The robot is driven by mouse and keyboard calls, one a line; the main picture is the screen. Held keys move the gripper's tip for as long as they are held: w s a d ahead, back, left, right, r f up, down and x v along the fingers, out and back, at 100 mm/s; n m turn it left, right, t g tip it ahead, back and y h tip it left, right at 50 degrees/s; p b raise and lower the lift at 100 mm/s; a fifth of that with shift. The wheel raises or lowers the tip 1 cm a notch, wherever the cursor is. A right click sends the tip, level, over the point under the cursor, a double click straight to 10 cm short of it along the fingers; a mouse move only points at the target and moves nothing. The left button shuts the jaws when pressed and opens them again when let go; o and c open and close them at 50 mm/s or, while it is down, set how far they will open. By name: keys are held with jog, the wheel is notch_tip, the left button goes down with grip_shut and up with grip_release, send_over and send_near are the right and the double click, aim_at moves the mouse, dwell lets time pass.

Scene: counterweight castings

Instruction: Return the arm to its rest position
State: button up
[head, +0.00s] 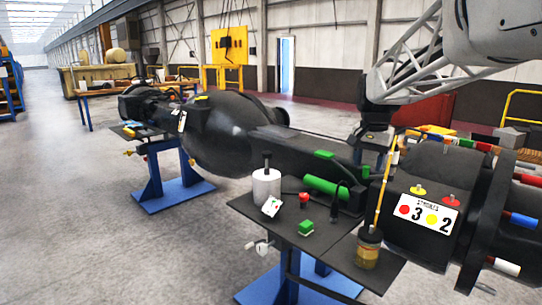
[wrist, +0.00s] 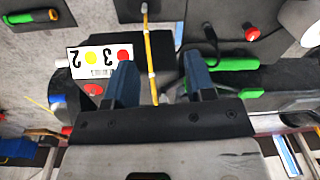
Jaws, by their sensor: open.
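My gripper (head: 372,150) hangs above the black casting (head: 425,175) at the right of the head view. In the wrist view its two blue fingers (wrist: 158,62) are spread apart, with nothing held between them. The thin yellow stick (wrist: 153,60) shows in the gap, but appears to be below the fingers. The casting carries a white label (head: 423,214) with a red dot, a yellow dot and the digits 3 and 2. The label also shows upside down in the wrist view (wrist: 98,60), partly behind a finger.
A dark shelf (head: 330,250) in front holds a white cylinder (head: 266,188), a red knob (head: 304,199), a green block (head: 306,228) and a jar (head: 368,250) with the upright yellow stick. A green handle (head: 327,186) lies behind. Floor at the left is clear.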

jog(key=s+a+f+n, duration=0.2)
jog(key=s+f, duration=0.2)
jog(key=s, duration=0.8)
jog(key=s+a+f+n+t, duration=0.1)
jog(key=s+f, duration=0.4)
jog(key=s, duration=0.7)
jog(key=s+a+f+n, duration=0.3)
jog(key=s+a+f, duration=0.1)
jog(key=s, duration=0.8)
jog(key=shift+a+f+n+t, duration=0.15)
jog(key=shift+n+t, duration=0.25)
notch_tip(320, 180, up, 12)
jog(key=m+g, duration=0.3)
send_over(366, 167)
jog(key=shift+w+d, duration=0.2)
jog(key=shift+w, duration=0.1)
